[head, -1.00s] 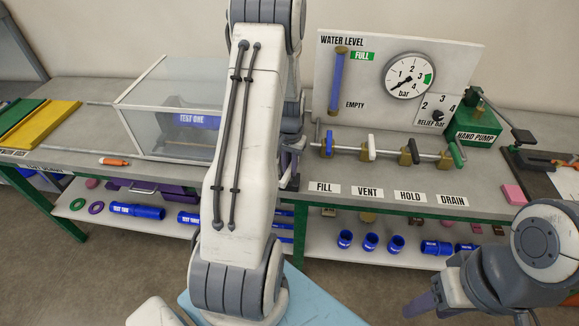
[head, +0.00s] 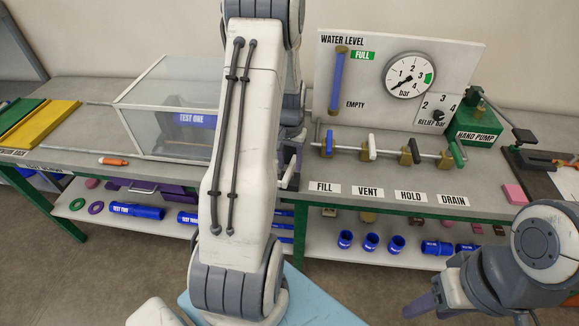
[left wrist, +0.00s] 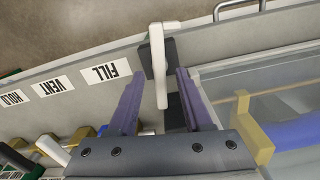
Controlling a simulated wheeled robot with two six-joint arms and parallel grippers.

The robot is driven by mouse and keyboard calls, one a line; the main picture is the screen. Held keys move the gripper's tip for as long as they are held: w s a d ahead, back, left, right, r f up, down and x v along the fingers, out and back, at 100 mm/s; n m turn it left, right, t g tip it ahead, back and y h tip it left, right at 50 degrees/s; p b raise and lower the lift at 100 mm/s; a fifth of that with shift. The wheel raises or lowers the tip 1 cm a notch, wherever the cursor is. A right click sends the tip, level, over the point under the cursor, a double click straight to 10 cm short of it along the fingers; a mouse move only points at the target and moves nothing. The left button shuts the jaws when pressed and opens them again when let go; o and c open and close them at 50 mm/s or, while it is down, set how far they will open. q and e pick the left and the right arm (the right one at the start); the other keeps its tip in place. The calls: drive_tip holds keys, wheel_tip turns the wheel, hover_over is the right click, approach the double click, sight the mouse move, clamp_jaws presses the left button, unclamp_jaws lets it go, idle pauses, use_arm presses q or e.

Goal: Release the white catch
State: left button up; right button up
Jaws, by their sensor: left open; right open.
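The white catch (left wrist: 158,65) shows in the left wrist view as an upright white bar on a dark block at the bench edge. My left gripper (left wrist: 156,88) is open, with one purple finger on each side of the catch. I see gaps between the fingers and the catch, and cannot tell how deep the catch sits between them. In the head view my left arm hides the catch and most of my left gripper (head: 290,165). My right gripper (head: 428,302) is at the lower right of the head view, open, away from the bench.
A clear guard box (head: 140,125) holding a blue pipe (head: 192,120) stands left of my left arm. Valves with blue (head: 329,143), white (head: 373,146) and green (head: 457,153) handles stand to the right. A shelf (head: 370,252) with blue fittings lies below the bench.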

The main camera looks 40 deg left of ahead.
sight(290, 168)
use_arm(q)
wheel_tip(290, 168, up, 8)
drive_tip(key=b, duration=0.1)
drive_tip(key=shift+r, duration=0.25)
idle(0.4)
drive_tip(key=s+d+r+m, duration=0.2)
drive_tip(key=d+r+m, duration=0.1)
drive_tip(key=d, duration=0.9)
drive_tip(key=s+d+r+m, duration=0.2)
drive_tip(key=s+d+m, duration=0.1)
drive_tip(key=d, duration=0.9)
drive_tip(key=s+d+m, duration=0.2)
drive_tip(key=s+d, duration=0.3)
drive_tip(key=s, duration=0.3)
drive_tip(key=s+d+m+h, duration=0.1)
drive_tip(key=s+d+m, duration=0.2)
drive_tip(key=s, duration=0.5)
drive_tip(key=shift+d+r+m, duration=0.3)
drive_tip(key=shift+d+r, duration=0.05)
drive_tip(key=shift+d, duration=0.55)
drive_tip(key=shift+a, duration=0.1)
